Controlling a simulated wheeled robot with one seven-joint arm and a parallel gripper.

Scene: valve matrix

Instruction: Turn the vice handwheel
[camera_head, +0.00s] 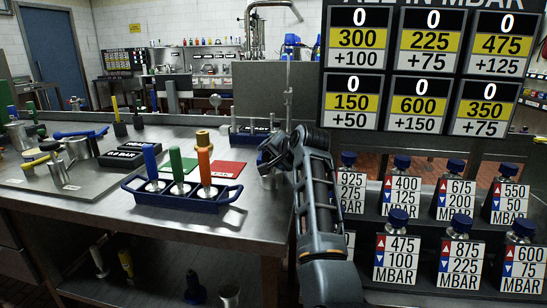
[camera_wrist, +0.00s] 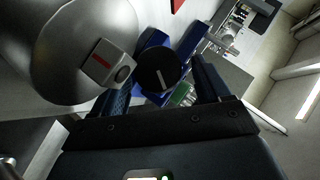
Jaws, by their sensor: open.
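In the wrist view a round black knob (camera_wrist: 158,66) with a white line on its face sits against a blue body (camera_wrist: 150,42). It looks like the handwheel on the vice, but I cannot be sure. My gripper (camera_wrist: 163,88) is open, with one dark finger on each side of the knob in the picture. I cannot tell whether a finger touches it. In the head view my gripper (camera_head: 274,150) is over the right end of the steel bench (camera_head: 200,222). The knob is hidden or too small to make out there.
A large metal cylinder (camera_wrist: 75,45) with a tag is close at left in the wrist view. On the bench a blue rack (camera_head: 160,198) holds green, blue and orange handled tools, beside a red mat (camera_head: 228,169). Blue-capped labelled weights (camera_head: 397,245) stand on shelves at right.

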